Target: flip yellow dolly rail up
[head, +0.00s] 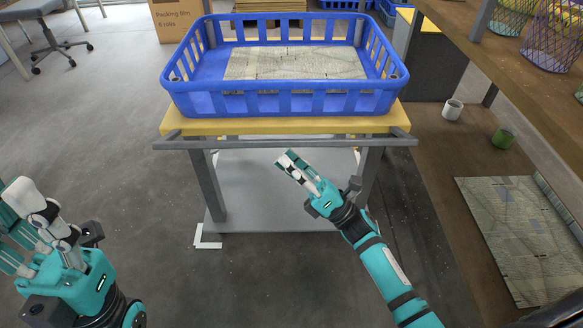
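The yellow dolly (250,126) stands ahead of me in the head view, with a yellow top on grey legs. Its grey rail (285,143) runs level across the front, just below the yellow top, and sticks out past both sides. My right gripper (289,161) is below the rail near its middle, in front of the dolly's lower grey shelf. Its fingers overlap in this view, so how far apart they are is unclear. I see nothing held in it. My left gripper (16,228) is at the far left, away from the dolly, with its fingers apart and empty.
A blue crate (285,103) with flat grey-green pieces stands on the dolly. At right is a brown shelf unit (440,180) with a white cup (453,109), a green cup (502,138) and a patterned panel (520,235). Floor between my arms is clear.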

